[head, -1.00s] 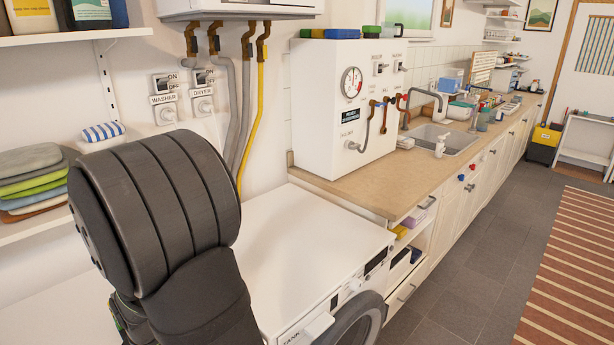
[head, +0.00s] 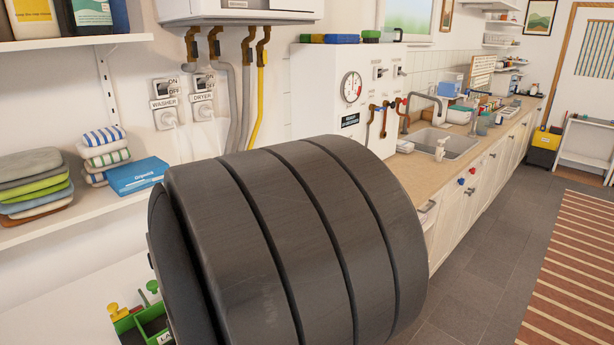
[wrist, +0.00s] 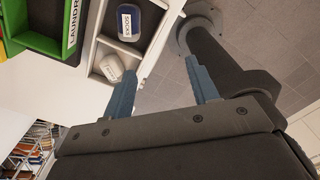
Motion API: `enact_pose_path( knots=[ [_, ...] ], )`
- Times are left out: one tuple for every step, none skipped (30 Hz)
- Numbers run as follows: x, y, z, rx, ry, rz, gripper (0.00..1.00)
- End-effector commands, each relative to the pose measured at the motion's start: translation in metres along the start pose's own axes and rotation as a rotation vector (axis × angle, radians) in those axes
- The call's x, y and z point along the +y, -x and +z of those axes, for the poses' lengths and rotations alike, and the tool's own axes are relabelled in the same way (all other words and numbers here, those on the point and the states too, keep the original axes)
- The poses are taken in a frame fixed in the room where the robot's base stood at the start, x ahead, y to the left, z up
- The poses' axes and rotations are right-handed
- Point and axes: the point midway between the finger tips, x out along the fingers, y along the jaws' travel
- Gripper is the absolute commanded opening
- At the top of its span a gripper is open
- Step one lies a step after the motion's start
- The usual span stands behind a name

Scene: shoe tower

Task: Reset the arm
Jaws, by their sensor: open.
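My gripper (wrist: 163,98) shows in the wrist view with its two blue-grey fingers spread apart and nothing between them. It is above the floor beside white open compartments. In the head view my dark arm link fills the lower middle and hides the gripper, most of the washing machine and part of the counter.
A blue-lidded container marked SOCKS (wrist: 129,22) and a white one (wrist: 111,67) sit in compartments near the fingers. A green laundry tray (wrist: 45,30) is at upper left. Folded cloths (head: 30,185) and a blue box (head: 137,176) lie on the shelf. Grey floor (head: 490,240) at right is clear.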

Motion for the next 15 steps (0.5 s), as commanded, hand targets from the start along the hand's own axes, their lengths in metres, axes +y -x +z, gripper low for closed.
enact_pose_path(
  knots=[
    [0.006,-0.001,0.007,0.002,-0.038,-0.001,0.54],
    [0.009,0.0,0.011,0.002,-0.063,-0.001,0.54],
    [0.012,0.0,0.015,0.003,-0.097,-0.002,0.54],
    [0.015,0.001,0.019,0.003,-0.122,-0.002,0.54],
    [0.017,0.002,0.023,0.002,-0.148,-0.002,0.54],
    [0.02,0.002,0.027,0.003,-0.182,-0.002,0.54],
    [0.022,0.002,0.031,0.002,-0.208,-0.002,0.54],
    [0.025,0.003,0.035,0.002,-0.234,-0.002,0.54],
    [0.028,0.003,0.04,0.003,-0.268,-0.002,0.54],
    [0.03,0.003,0.043,0.002,-0.293,-0.001,0.54],
    [0.033,0.003,0.047,0.002,-0.319,-0.002,0.54],
    [0.036,0.004,0.052,0.002,-0.353,-0.002,0.54],
    [0.038,0.004,0.055,0.002,-0.378,-0.002,0.54],
    [0.04,0.004,0.059,0.002,-0.403,-0.002,0.54],
    [0.043,0.004,0.063,0.002,-0.437,-0.002,0.54]
  ],
)
